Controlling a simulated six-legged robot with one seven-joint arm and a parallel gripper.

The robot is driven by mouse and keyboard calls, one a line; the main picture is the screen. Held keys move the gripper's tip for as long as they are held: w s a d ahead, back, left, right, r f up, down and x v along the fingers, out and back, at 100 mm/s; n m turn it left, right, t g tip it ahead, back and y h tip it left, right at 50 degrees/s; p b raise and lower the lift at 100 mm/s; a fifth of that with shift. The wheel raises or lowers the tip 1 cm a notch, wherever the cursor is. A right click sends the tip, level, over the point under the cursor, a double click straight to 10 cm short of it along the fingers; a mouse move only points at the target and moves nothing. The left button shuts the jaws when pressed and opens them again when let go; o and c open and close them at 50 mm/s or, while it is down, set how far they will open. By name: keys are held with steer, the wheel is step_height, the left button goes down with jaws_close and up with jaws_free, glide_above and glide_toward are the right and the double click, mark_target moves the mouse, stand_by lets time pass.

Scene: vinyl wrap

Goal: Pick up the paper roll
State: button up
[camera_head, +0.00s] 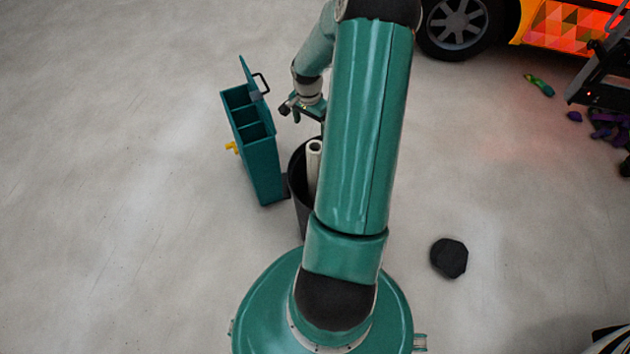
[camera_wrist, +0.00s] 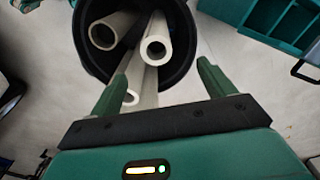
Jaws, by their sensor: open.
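Several pale paper rolls stand in a black bin (camera_head: 299,192). One white paper roll (camera_head: 313,165) sticks up out of the bin, partly hidden behind my arm. In the wrist view the nearest roll (camera_wrist: 156,50) shows its open end, with another, beige roll (camera_wrist: 103,36) to its left inside the bin (camera_wrist: 180,72). My gripper (camera_wrist: 162,80) is open, its two green fingers apart on either side of a roll's lower part in the picture. I cannot tell its depth from the roll, and nothing is held.
A teal compartmented box (camera_head: 262,165) with an open lid stands just left of the bin. A black lump (camera_head: 449,258) lies on the floor at right. An orange vehicle (camera_head: 565,30) stands at top right, with small purple pieces (camera_head: 605,125) nearby. The left floor is clear.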

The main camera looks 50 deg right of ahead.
mark_target(316, 146)
steer(key=shift+m, duration=0.6)
steer(key=f, duration=0.1)
steer(key=d+f, duration=0.1)
steer(key=s+f, duration=0.1)
steer(key=shift+d+f, duration=0.3)
step_height(316, 146, down, 7)
steer(key=shift+f, duration=0.1)
steer(key=shift+a+f, duration=0.15)
steer(key=shift+f, duration=1.35)
steer(key=shift+a+f, duration=0.1)
steer(key=shift+f, duration=1.35)
steer(key=c, duration=1.6)
